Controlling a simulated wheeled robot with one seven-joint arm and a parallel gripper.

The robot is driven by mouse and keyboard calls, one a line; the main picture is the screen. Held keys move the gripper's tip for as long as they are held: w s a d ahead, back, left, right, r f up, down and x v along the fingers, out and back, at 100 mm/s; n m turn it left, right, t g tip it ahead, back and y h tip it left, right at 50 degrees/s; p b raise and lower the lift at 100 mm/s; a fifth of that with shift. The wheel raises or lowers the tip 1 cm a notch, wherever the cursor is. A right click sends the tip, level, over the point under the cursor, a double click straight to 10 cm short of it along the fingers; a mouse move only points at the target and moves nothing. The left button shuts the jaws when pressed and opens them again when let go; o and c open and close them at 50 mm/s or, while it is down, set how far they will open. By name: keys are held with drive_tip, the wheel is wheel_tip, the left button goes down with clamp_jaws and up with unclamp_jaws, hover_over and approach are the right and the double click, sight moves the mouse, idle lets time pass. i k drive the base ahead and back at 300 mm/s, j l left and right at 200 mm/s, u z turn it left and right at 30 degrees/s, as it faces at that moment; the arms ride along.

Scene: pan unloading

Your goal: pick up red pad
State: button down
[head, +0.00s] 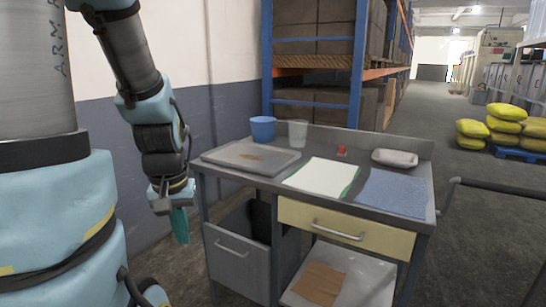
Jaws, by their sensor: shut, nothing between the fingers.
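A small red object (342,151), which looks like the red pad, sits toward the back of the metal workbench (270,182). It lies behind the white cloth with the green edge (322,177) and left of a pale dish (394,158). It is too small to make out in detail. My gripper (181,238) hangs down to the left of the bench, its teal end pointing at the floor. It is shut and empty, well apart from the red object and below the bench top's level.
A tray with a brownish patch (238,163), a blue cup (263,129), a clear cup (298,134) and a blue cloth (392,192) are on the bench. The grey drawer (232,255) below stands open near my gripper. A dark rail (500,187) is at right.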

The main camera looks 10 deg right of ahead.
sight(342, 152)
drive_tip(key=i+l, duration=0.55)
drive_tip(key=i+l+z, duration=0.1)
drive_tip(key=i+l, duration=0.4)
drive_tip(key=i, duration=0.15)
